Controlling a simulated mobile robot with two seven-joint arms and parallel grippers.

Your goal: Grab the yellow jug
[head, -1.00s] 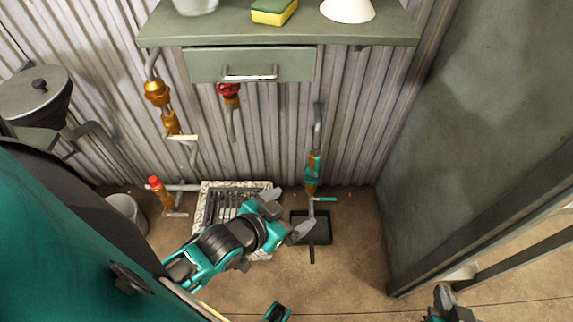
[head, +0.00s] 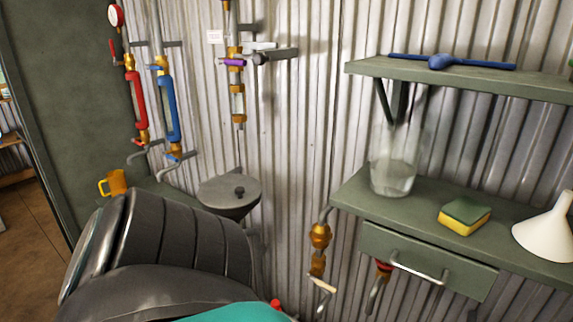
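The yellow jug (head: 117,182) is at the left in the head view. It is a small orange-yellow vessel with a handle on its left side. It stands at the far left end of a low green surface (head: 160,192), by the dark green wall. My own dark arm link fills the lower left, in front of part of that surface. Neither gripper shows now, so their distance from the jug cannot be seen.
Red (head: 136,103) and blue (head: 168,105) pipe fittings hang above the surface near the jug. A grey lidded basin (head: 230,192) is to its right. A green shelf (head: 345,195) holds a glass jar (head: 392,165), a sponge (head: 464,216) and a white funnel (head: 545,230).

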